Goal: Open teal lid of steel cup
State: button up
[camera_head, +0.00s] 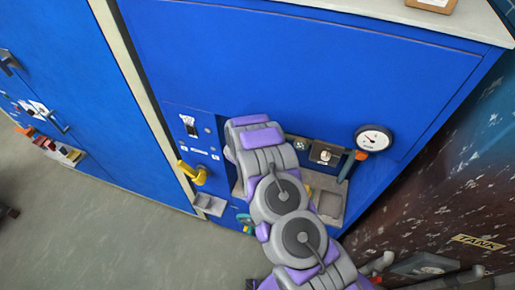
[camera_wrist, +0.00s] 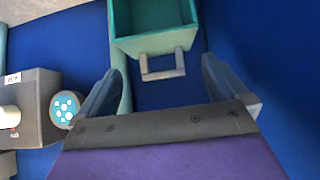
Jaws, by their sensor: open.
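My gripper (camera_wrist: 160,65) is open in the wrist view, one finger on each side of a grey U-shaped handle. The handle (camera_wrist: 163,75) is on the front of a teal open-topped box (camera_wrist: 155,45) at the top of the view. The fingers look apart from it; I cannot tell the depth. No steel cup with a teal lid can be made out for certain. At left in the wrist view, a grey block (camera_wrist: 38,95) bears a round end with white and teal dots (camera_wrist: 65,107). In the head view my arm hides the gripper.
A blue cabinet (camera_head: 290,60) fills the head view's middle, with a yellow handle (camera_head: 197,174), a gauge (camera_head: 374,138), a knob box (camera_head: 325,153) and a grey tray (camera_head: 327,203). A rusty tank (camera_head: 440,190) stands close at right. Open floor (camera_head: 110,235) lies left.

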jog(key=v, duration=1.5)
jog(key=shift+a+b, duration=0.2)
jog(key=shift+b, duration=0.25)
jog(key=shift+f, duration=0.15)
